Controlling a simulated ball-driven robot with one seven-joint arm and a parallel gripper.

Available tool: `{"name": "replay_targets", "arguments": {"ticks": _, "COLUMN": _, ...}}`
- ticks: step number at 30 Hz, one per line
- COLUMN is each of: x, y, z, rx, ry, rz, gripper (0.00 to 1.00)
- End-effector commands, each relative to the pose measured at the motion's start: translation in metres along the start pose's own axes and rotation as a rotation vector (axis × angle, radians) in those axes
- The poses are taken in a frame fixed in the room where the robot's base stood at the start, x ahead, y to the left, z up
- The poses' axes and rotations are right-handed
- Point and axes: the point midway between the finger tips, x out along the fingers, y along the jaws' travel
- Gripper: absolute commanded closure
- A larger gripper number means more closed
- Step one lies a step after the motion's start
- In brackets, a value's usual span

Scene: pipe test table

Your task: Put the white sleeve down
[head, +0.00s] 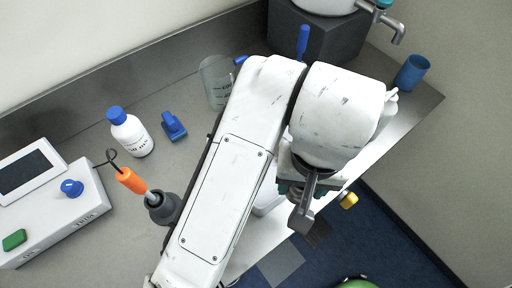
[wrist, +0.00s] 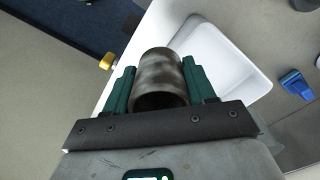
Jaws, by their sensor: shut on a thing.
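My gripper (wrist: 158,88) has its two green fingers shut on a short hollow sleeve (wrist: 160,72), one finger on each side. The sleeve looks mottled grey rather than clean white, with its dark open end towards the wrist camera. In the wrist view it appears beside the left edge of a white tray (wrist: 248,92), overlapping the table's edge; its height above the table is hard to tell. In the head view my gripper (head: 303,200) is by the table's front edge, and I cannot make out the sleeve there behind the arm.
A yellow object (head: 348,199) lies near the table edge above the dark blue floor. A blue clip-like object (head: 173,126), white bottle (head: 131,134), clear beaker (head: 214,84), orange-handled tool (head: 131,181) and blue cup (head: 411,73) stand on the table (head: 85,95). My arm covers the middle.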

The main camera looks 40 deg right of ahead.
Motion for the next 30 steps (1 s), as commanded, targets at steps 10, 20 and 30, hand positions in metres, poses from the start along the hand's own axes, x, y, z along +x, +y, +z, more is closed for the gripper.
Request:
{"name": "replay_targets", "arguments": {"ticks": 10, "x": 0.03, "y": -0.045, "z": -0.053, "rx": 0.0, "ry": -0.001, "rz": 0.005, "gripper": 0.76}}
{"name": "replay_targets", "arguments": {"ticks": 20, "x": 0.08, "y": -0.08, "z": -0.089, "rx": 0.001, "ry": -0.003, "rz": 0.001, "gripper": 0.76}}
{"name": "replay_targets", "arguments": {"ticks": 30, "x": 0.102, "y": -0.09, "z": -0.101, "rx": 0.002, "ry": -0.002, "rz": 0.001, "gripper": 0.76}}
